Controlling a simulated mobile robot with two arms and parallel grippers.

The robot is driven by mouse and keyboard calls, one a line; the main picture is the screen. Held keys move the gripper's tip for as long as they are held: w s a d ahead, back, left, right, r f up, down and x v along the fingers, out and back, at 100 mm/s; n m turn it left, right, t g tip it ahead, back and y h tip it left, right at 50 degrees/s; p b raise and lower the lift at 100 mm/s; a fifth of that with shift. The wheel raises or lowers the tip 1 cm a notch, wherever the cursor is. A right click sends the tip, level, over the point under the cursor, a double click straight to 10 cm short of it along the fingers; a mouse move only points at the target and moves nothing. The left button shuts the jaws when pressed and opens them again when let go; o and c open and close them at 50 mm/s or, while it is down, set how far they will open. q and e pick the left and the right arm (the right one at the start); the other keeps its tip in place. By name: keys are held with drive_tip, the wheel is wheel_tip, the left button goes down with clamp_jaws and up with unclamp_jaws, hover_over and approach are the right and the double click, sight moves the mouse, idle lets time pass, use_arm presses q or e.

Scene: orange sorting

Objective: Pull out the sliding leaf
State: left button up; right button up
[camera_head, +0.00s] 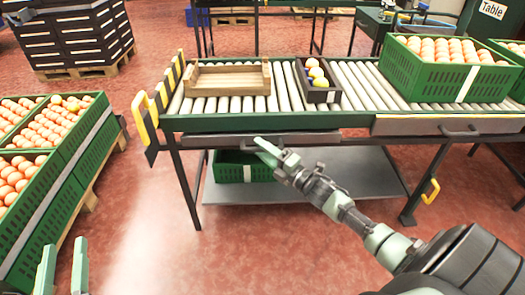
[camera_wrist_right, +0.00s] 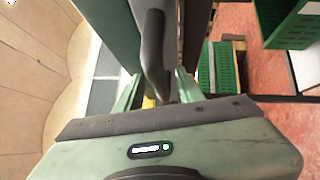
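The grey sliding leaf (camera_head: 215,141) lies under the front edge of the roller table, left of the middle, with a dark handle on its front. A second grey leaf (camera_head: 400,125) with its own handle (camera_head: 459,132) is on the right. My right gripper (camera_head: 268,152) is at the left leaf's handle. In the right wrist view a dark curved handle (camera_wrist_right: 153,50) reaches down between the two spread fingers of the right gripper (camera_wrist_right: 158,88); contact is not clear. My left gripper (camera_head: 62,268) is open and empty at the lower left, away from the table.
On the rollers are a wooden crate (camera_head: 228,67), a small dark box of fruit (camera_head: 322,94) and a green crate of oranges (camera_head: 415,72). A green bin (camera_head: 228,170) stands on the lower shelf (camera_head: 350,185). Orange crates (camera_head: 75,160) stand at left; floor in front is clear.

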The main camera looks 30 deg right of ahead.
clamp_jaws()
idle(1.4)
